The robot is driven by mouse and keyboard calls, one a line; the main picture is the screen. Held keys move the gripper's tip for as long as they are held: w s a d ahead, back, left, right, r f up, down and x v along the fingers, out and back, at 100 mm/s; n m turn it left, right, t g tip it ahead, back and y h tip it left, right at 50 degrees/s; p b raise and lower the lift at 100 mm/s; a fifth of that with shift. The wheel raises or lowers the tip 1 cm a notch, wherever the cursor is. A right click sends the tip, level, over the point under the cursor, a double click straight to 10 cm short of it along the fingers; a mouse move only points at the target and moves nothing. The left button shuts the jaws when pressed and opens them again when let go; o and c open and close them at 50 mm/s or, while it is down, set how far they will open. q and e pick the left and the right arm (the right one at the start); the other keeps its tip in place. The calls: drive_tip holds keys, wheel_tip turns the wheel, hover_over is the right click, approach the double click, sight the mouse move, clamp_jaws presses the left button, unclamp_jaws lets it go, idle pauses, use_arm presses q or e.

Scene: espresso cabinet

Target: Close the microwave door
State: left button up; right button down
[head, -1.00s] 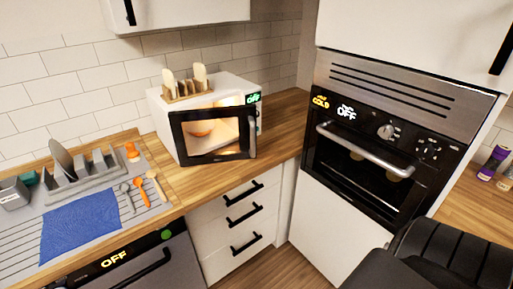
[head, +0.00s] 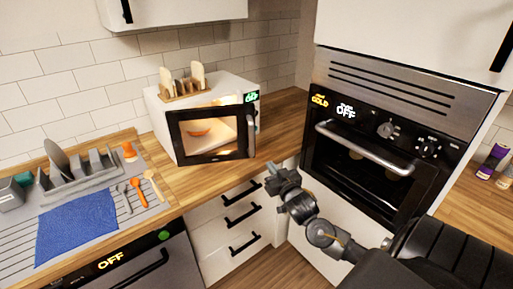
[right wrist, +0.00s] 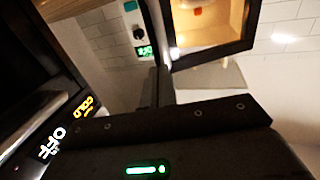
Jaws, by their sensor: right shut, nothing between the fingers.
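The white microwave (head: 165,125) stands on the wooden counter near the corner. Its black-framed door (head: 250,140) is partly open, its right side standing out in front of the body. An orange-red item (head: 199,132) shows in the lit inside through the door window. My right gripper (head: 281,178) is shut and empty, in front of the drawers, below and to the right of the door and apart from it. In the right wrist view the black door frame (right wrist: 212,55) shows at the top. My left gripper is not in view.
A wooden rack (head: 187,91) with slices stands on the microwave. The oven (head: 370,160) with its bar handle (head: 360,148) is close to the right of my arm. Drawers with black handles (head: 243,215) lie below the counter. A dish rack (head: 80,175) stands at left.

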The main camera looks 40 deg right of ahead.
sight(253, 143)
drive_tip(key=p+x, duration=0.4)
drive_tip(key=x, duration=0.9)
drive_tip(key=shift+w+d+f+p, duration=0.1)
drive_tip(key=shift+w+p, duration=0.2)
drive_tip(key=shift+w, duration=0.05)
